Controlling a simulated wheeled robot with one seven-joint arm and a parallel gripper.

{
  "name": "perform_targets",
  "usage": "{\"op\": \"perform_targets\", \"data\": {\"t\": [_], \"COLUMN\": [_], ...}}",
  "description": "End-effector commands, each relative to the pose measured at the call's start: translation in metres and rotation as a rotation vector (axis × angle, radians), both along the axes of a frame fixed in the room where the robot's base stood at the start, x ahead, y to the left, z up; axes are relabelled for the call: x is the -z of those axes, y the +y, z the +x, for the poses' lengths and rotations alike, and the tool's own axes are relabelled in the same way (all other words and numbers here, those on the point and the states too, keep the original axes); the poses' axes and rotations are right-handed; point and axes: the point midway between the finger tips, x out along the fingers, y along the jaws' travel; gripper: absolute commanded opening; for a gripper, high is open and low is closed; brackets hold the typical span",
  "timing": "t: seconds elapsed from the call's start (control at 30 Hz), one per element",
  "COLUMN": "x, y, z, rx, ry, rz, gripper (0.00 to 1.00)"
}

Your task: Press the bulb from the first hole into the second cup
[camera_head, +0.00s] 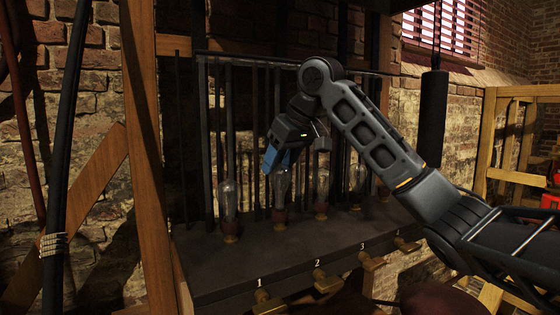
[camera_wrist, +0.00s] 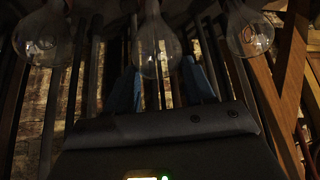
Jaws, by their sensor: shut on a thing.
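My gripper (camera_head: 272,160) has blue fingers, shut on a clear glass bulb (camera_head: 281,188) at the second position from the left on the dark bench. The bulb stands about upright over the second cup (camera_head: 280,221), a small brass-coloured fitting. I cannot tell whether its base is fully down in the cup. In the wrist view the held bulb (camera_wrist: 158,50) hangs between the two blue fingers. To the left in the head view, another bulb (camera_head: 229,196) stands at the first cup (camera_head: 230,236). I cannot make out an empty hole.
More bulbs (camera_head: 321,182) stand to the right in the same row, close to my gripper. Dark vertical rods (camera_head: 209,140) rise behind the row. Brass taps (camera_head: 268,303) with numbers line the bench front (camera_head: 225,285). A wooden post (camera_head: 146,150) stands left.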

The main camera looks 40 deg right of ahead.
Motion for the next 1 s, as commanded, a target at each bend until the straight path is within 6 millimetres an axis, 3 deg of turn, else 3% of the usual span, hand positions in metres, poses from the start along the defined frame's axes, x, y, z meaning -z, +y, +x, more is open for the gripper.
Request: {"op": "perform_targets", "data": {"t": [1.0], "x": [0.010], "y": [0.000], "z": [0.000], "rx": [-0.001], "ry": [0.000], "rz": [0.000], "gripper": [0.16]}}
